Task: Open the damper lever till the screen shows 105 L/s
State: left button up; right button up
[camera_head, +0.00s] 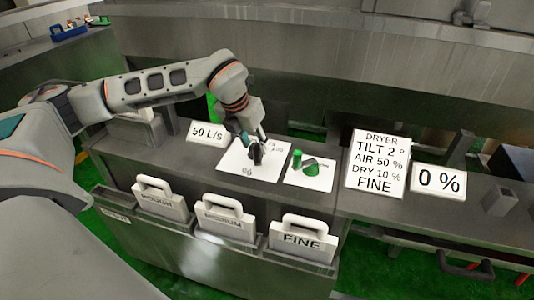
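The screen (207,133) reads 50 L/s and stands at the back left of the grey console. Right of it lies a white plate (238,163) with dark markings and a small black lever (256,154), which I take to be the damper lever. My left gripper (254,142) points down at this lever, with its fingertips at or just above the lever's top. Whether the fingers touch or grip it is too small to tell. The gripper hides part of the lever and plate. My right gripper is not in view.
A second white plate (322,181) carries a green lever (310,167) close by on the right. Signs stand further right: a dryer sign (377,163) and a 0 % display (438,181). White handled plates, one reading FINE (302,242), line the console's front.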

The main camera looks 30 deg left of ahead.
aim_at(255, 148)
pick_arm(q)
jog(key=shift+w+a+r, duration=0.2)
jog(key=shift+a, duration=0.35)
jog(key=shift+w+f, duration=0.1)
jog(key=shift+f, duration=0.15)
jog(key=shift+x, duration=3.5)
jog(key=shift+a, duration=0.1)
grip_shut()
